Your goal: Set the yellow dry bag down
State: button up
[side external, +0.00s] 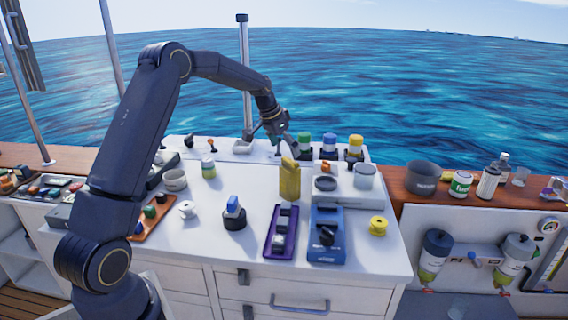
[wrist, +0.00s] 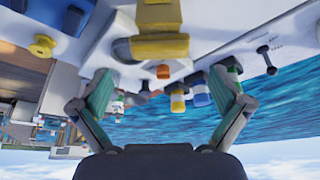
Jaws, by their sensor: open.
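The yellow dry bag (side external: 290,182) stands upright on the white counter top, just behind the purple tray and the blue box. In the wrist view the yellow bag (wrist: 160,46) shows at the top centre, beyond the fingertips and between their lines. My gripper (side external: 277,140) is above and slightly behind the bag, at the end of the arm reaching over the counter. In the wrist view my gripper (wrist: 162,82) has its two fingers spread wide with nothing held between them. The bag looks apart from both fingers.
A purple tray (side external: 281,233) and a blue box (side external: 326,236) stand in front of the bag. A grey round dish (side external: 325,184) is close on its right. Green, blue and yellow-capped jars (side external: 329,144) line the back. A yellow spool (side external: 378,226) sits front right.

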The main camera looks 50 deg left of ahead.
jog(key=v, duration=0.7)
jog(key=s+d+r, duration=0.4)
jog(key=s+d, duration=0.2)
jog(key=d, duration=0.1)
jog(key=s+d+r, duration=0.4)
jog(key=s+d, duration=0.1)
jog(key=d, duration=0.2)
jog(key=s+d+f, duration=0.2)
jog(key=s+d, duration=0.2)
jog(key=s, duration=0.5)
jog(key=s+d+f+t, duration=0.1)
jog(key=s+d, duration=0.4)
jog(key=s, duration=0.5)
jog(key=shift+s+f, duration=0.2)
jog(key=shift+f, duration=0.7)
